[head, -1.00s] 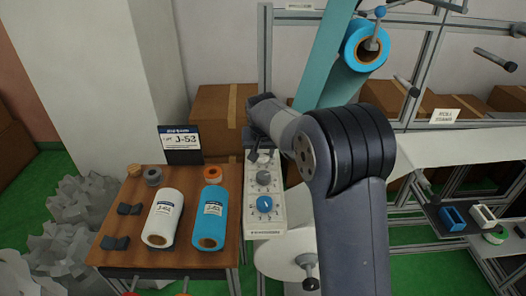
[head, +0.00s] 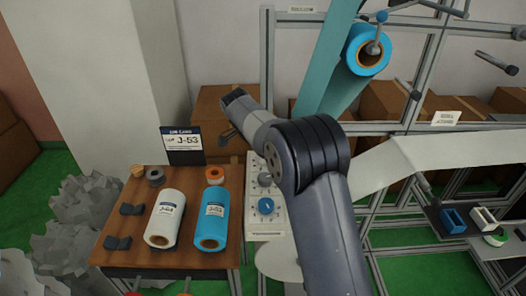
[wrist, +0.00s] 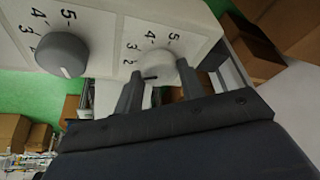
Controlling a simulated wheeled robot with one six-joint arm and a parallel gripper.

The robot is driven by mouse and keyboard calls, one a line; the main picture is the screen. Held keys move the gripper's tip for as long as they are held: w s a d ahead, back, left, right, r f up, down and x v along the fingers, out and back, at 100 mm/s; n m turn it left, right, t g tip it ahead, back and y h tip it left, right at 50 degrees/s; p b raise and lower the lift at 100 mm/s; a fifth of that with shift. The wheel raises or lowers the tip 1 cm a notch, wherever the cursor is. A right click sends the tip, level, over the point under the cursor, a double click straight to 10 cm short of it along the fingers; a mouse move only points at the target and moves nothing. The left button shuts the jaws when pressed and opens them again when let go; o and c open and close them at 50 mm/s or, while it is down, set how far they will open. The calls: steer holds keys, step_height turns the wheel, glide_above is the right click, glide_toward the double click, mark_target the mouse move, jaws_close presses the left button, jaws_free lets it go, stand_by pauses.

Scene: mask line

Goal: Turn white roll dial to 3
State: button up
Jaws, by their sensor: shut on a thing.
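In the wrist view the white dial (wrist: 160,64) sits on the white panel (wrist: 105,28), with the numbers 2 to 5 printed around it. My gripper (wrist: 160,78) is shut on this dial, one finger on each side. A short dark mark shows on the dial's lower left side; I cannot tell exactly which number it points to. In the head view the panel (head: 266,227) stands beside the wooden table, and my arm hides the white dial there.
A grey dial (wrist: 62,53) is beside the white one, and a blue dial (head: 266,205) is nearer on the panel. The table (head: 120,256) holds a white roll (head: 166,217), a blue roll (head: 212,218) and a J-53 card (head: 183,143). A blue roll (head: 368,50) hangs at upper right.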

steer(key=m+p, duration=0.1)
steer(key=m, duration=0.1)
steer(key=m+g+p, duration=0.1)
steer(key=m, duration=0.1)
steer(key=shift+w+r+m+g+h, duration=0.15)
steer(key=shift+m+g+h, duration=0.15)
steer(key=shift+m+g+p, duration=0.7)
steer(key=shift+m+p, duration=0.45)
steer(key=shift+m, duration=0.65)
steer(key=o, duration=1)
steer(key=shift+a, duration=0.1)
steer(key=p+v, duration=0.1)
steer(key=v, duration=0.9)
steer(key=shift+w+a+r, duration=0.15)
steer(key=shift+a+r, duration=0.05)
steer(key=shift+f, duration=0.1)
steer(key=shift+b+x, duration=0.45)
steer(key=shift+x, duration=4.9)
